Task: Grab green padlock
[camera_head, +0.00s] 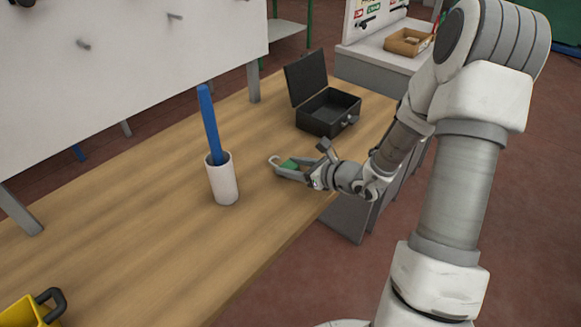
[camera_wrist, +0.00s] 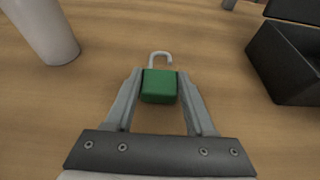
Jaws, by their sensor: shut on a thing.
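The green padlock (camera_wrist: 159,86) has a green block body and a light grey shackle that hangs open on one side. In the wrist view it sits between the two fingers of my gripper (camera_wrist: 159,88), with its shackle pointing away from my wrist. The fingers are shut on its sides. In the head view the padlock (camera_head: 289,164) is at the fingertips of my gripper (camera_head: 286,171), over the wooden table. I cannot tell whether it touches the tabletop or is slightly lifted. Part of its body is hidden by the gripper in the head view.
A white cup (camera_head: 222,182) with a blue stick (camera_head: 209,122) stands left of the gripper. An open black case (camera_head: 323,113) stands behind it on the wooden table (camera_head: 130,220). A yellow padlock-like object (camera_head: 28,312) is at the bottom left. Bare wood lies between them.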

